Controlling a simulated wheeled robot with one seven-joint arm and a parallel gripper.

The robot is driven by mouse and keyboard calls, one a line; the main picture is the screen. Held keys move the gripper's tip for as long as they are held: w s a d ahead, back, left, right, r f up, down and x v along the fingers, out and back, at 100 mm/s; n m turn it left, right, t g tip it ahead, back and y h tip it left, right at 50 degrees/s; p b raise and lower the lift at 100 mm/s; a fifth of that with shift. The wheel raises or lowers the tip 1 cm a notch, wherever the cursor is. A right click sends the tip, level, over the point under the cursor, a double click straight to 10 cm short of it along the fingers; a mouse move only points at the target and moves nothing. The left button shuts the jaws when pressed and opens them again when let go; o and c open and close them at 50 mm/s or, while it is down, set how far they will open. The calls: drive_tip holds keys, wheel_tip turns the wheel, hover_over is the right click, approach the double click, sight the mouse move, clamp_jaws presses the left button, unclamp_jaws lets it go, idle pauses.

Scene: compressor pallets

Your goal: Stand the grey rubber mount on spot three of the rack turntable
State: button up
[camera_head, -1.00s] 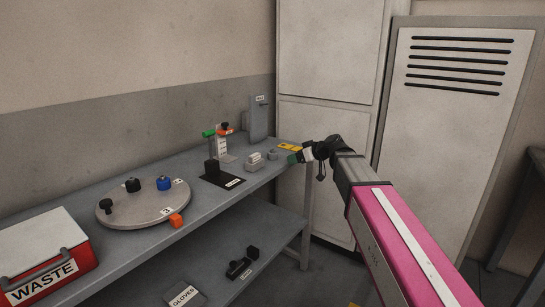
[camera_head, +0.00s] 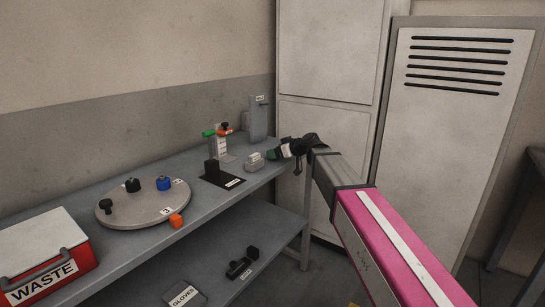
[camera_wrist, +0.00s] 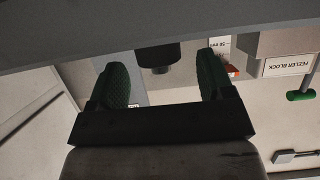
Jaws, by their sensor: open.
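My gripper (camera_head: 275,153) is at the right end of the bench in the head view. In the wrist view its two green fingers (camera_wrist: 163,72) are apart. A dark cylinder with a short stud (camera_wrist: 158,54), seemingly the grey rubber mount, shows between and beyond the fingertips; contact cannot be told. In the head view my gripper hides the spot where a small grey piece stood.
An orange block (camera_head: 176,221) sits at the turntable's front rim. A red waste box (camera_head: 50,262) is at the left.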

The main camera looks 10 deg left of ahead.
drive_tip(key=x, duration=0.2)
drive_tip(key=shift+w+a+f, duration=0.1)
drive_tip(key=shift+w+a, duration=0.05)
drive_tip(key=shift+a, duration=0.15)
drive_tip(key=c, duration=1.1)
